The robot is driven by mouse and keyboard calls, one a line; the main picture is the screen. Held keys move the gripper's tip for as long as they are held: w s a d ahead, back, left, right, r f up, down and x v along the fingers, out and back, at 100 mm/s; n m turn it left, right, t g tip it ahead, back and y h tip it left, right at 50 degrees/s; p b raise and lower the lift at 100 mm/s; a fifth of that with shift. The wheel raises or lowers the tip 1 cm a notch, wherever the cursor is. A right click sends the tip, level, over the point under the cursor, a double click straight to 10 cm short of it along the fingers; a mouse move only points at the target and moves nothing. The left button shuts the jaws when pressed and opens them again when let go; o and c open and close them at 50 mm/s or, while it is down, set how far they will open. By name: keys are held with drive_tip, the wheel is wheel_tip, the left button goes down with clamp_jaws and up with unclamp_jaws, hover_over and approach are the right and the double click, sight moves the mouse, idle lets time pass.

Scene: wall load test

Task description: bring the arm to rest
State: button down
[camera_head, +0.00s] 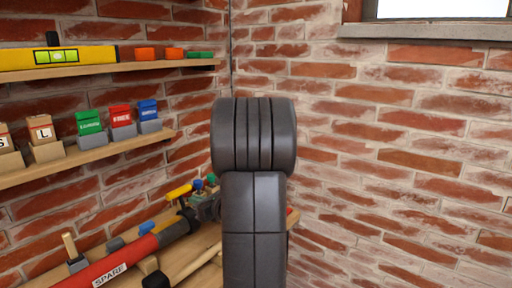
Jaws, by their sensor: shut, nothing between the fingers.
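My arm (254,190) stands in the middle of the view, its dark grey links upright with a thick ribbed joint at the top. I cannot make out my gripper; the arm's own links may hide it. A dark piece beside the arm's left edge, at the end of a red tube (128,257) marked SPARE, is too unclear to tell whether it belongs to the tube or to me.
Wooden shelves line the left brick wall. The top shelf (110,69) holds a yellow level (58,57); the middle shelf (98,157) holds several labelled packets. The lowest holds the red tube and small tools, close to my arm. The right brick wall (400,170) is bare below a window.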

drive_tip(key=f+b+v, duration=0.1)
drive_tip(key=f+v, duration=0.1)
drive_tip(key=v, duration=1.1)
drive_tip(key=shift+s+d+r, duration=0.3)
drive_tip(key=shift+s+d, duration=0.05)
drive_tip(key=shift+d, duration=0.05)
